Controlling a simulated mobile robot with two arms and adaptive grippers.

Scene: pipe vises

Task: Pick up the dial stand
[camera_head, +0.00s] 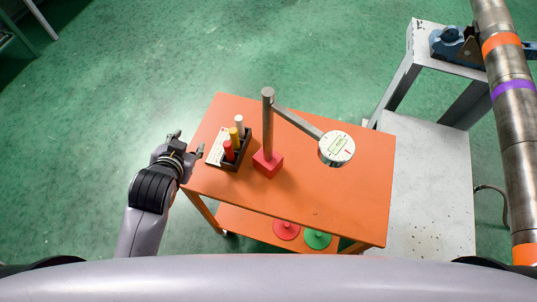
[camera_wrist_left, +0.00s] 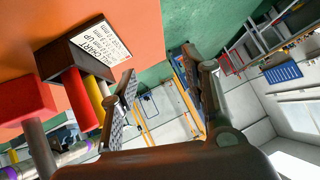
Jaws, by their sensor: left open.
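The dial stand has a red block base (camera_head: 267,165), a grey post (camera_head: 267,125) and an arm that carries a round white dial (camera_head: 336,148). It stands upright on the orange cart. In the left wrist view its red base (camera_wrist_left: 24,98) shows at the left edge, with part of the post below it; the dial is not in that view. My left gripper (camera_head: 178,141) is open and empty off the cart's left edge, apart from the stand. Its spread fingers also show in the left wrist view (camera_wrist_left: 163,95). My right gripper is not in view.
A dark holder (camera_head: 233,161) with red, yellow and white sticks and a printed card stands between my left gripper and the stand. The orange cart top (camera_head: 310,195) is clear at front. A grey vise bench (camera_head: 425,185) and a pipe (camera_head: 515,110) are at right.

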